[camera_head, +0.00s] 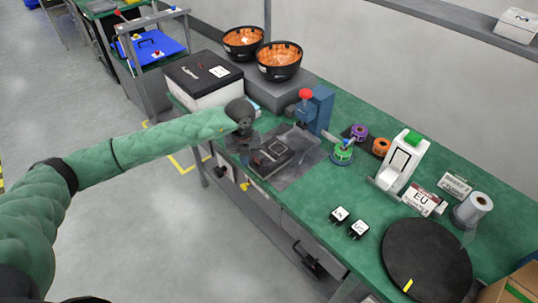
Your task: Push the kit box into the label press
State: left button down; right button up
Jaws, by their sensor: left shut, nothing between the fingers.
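A dark flat box (273,152), seemingly the kit box, lies on a grey plate (297,172) near the front edge of the green bench. A blue upright device with a red knob (306,94), seemingly the label press, stands just behind it to the right. My left gripper (246,153) points down at the left side of the dark box and is shut with nothing in it. Whether it touches the box I cannot tell. My right gripper is not in view.
A white box with a black lid (205,76) stands left of the press. Two black bowls (279,61) with orange insides sit behind.

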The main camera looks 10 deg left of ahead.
aim_at(271, 152)
pick_arm(q)
jog(key=shift+f+b, duration=1.45)
jog(key=shift+f, duration=0.5)
jog(key=shift+w+d, duration=0.15)
jog(key=shift+w+d+b, duration=1)
jog(key=shift+w+d, duration=0.4)
jog(key=shift+w, duration=0.45)
jog(key=shift+w+d+b, duration=1.05)
jog(key=shift+w+d, duration=0.3)
jog(key=shift+w, duration=0.55)
jog(key=shift+w+d+b, duration=1)
jog(key=shift+w+d, duration=0.4)
jog(key=shift+w, duration=0.45)
jog(key=shift+s, duration=0.1)
jog(key=shift+s+a, duration=0.1)
jog(key=shift+a, duration=0.05)
jog(key=shift+s+a, duration=0.5)
jog(key=shift+s, duration=0.15)
jog(key=shift+r+p, duration=1.45)
jog(key=shift+r, duration=2.6)
